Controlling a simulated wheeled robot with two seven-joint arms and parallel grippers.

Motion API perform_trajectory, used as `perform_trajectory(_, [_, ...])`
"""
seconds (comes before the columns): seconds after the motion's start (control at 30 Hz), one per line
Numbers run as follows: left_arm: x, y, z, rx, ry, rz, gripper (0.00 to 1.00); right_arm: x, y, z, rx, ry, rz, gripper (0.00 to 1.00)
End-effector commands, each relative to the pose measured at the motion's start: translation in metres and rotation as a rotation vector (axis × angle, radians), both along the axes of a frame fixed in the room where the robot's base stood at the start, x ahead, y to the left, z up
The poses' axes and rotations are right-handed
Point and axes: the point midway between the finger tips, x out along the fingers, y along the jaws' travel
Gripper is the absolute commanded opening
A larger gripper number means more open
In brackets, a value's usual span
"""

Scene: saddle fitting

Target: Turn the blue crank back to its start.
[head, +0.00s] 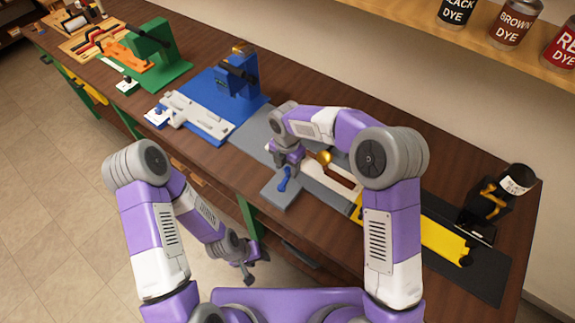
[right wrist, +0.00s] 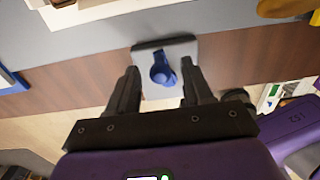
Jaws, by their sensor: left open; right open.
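The blue crank (head: 285,179) stands on a small grey plate (head: 276,196) at the front edge of the bench, in the middle of the head view. In the right wrist view, the crank (right wrist: 159,74) shows between my two finger tips, with the grey plate (right wrist: 151,54) around it. My right gripper (head: 288,161) is open and sits just above and behind the crank; whether it touches the crank cannot be told. It also shows in the right wrist view (right wrist: 160,68). My left gripper (head: 248,274) is open, empty and low, in front of the bench.
A blue fixture (head: 237,78) with a light grey part (head: 195,115) stands left of the crank, and a green fixture (head: 150,45) farther left. Dye jars (head: 515,25) line a shelf (head: 420,20).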

Motion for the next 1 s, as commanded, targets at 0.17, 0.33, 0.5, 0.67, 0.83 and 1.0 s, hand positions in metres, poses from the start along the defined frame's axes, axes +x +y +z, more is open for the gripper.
perform_trajectory(0.17, [0.0, 0.0, 0.0, 0.0, 0.0, 0.0, 0.48, -0.0001, 0.0, 0.0, 0.0, 0.0, 0.0, 0.35])
perform_trajectory(0.33, [0.0, 0.0, 0.0, 0.0, 0.0, 0.0, 0.48, -0.0001, 0.0, 0.0001, 0.0, 0.0, 0.0, 0.09])
perform_trajectory(0.5, [0.0, 0.0, 0.0, 0.0, 0.0, 0.0, 0.48, -0.0001, 0.0, 0.0002, 0.001, 0.001, -0.001, 0.0])
perform_trajectory(0.67, [0.0, 0.0, 0.0001, 0.0, 0.0, 0.0, 0.48, -0.0007, -0.0008, 0.0002, 0.0, 0.001, -0.021, 0.0])
perform_trajectory(0.83, [0.0, 0.0, 0.0003, 0.0, 0.0, 0.0, 0.48, -0.0023, -0.0033, 0.0002, 0.0, 0.002, -0.084, 0.0])
perform_trajectory(1.0, [0.0, 0.0, 0.0004, 0.0, 0.0, 0.0, 0.48, -0.0048, -0.0077, 0.0005, 0.0, 0.0, -0.202, 0.0])
